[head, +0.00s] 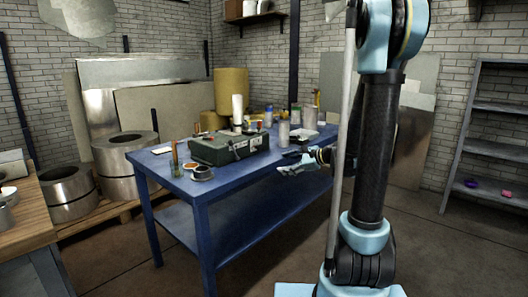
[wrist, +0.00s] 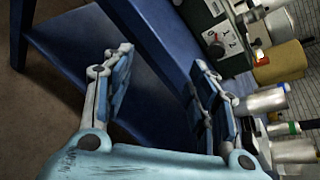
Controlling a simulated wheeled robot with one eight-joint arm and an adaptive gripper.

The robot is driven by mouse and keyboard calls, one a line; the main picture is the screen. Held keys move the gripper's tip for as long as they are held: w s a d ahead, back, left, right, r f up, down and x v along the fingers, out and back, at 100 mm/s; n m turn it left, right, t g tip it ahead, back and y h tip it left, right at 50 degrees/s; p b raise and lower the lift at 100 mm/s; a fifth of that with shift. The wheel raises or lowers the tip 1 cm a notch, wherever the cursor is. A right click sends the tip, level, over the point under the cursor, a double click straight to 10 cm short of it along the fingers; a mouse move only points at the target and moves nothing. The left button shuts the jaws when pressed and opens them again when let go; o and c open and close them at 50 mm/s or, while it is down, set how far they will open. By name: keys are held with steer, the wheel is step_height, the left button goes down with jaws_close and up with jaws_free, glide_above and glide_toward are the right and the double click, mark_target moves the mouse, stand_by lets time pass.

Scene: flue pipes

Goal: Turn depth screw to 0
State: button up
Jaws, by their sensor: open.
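A green machine box (head: 228,147) stands on the blue table (head: 262,166), with a pale cylinder upright behind it. In the wrist view the box (wrist: 204,14) is at the upper right, and its front carries a white plate (wrist: 229,42) with dark marks and a small red part beside it. I cannot tell which part is the depth screw, and its setting is unreadable.
Small tins (head: 202,173) and tools stand at the table's near left end. Several cans and bottles (head: 283,131) stand at its far right. Metal rolls (head: 126,165) and sheets lie behind. A wooden bench (head: 35,207) is at left, and a grey shelf (head: 497,106) at right. Floor is open right of the table.

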steer(key=w+d+m+t+y, duration=0.2)
steer(key=w+m+t+y, duration=0.1)
steer(key=w+m, duration=0.5)
glide_toward(262, 148)
steer(key=shift+t, duration=0.4)
steer(key=x, duration=0.9)
steer(key=shift+s+a+f, duration=0.1)
steer(key=shift+a+f, duration=0.05)
steer(key=c, duration=1)
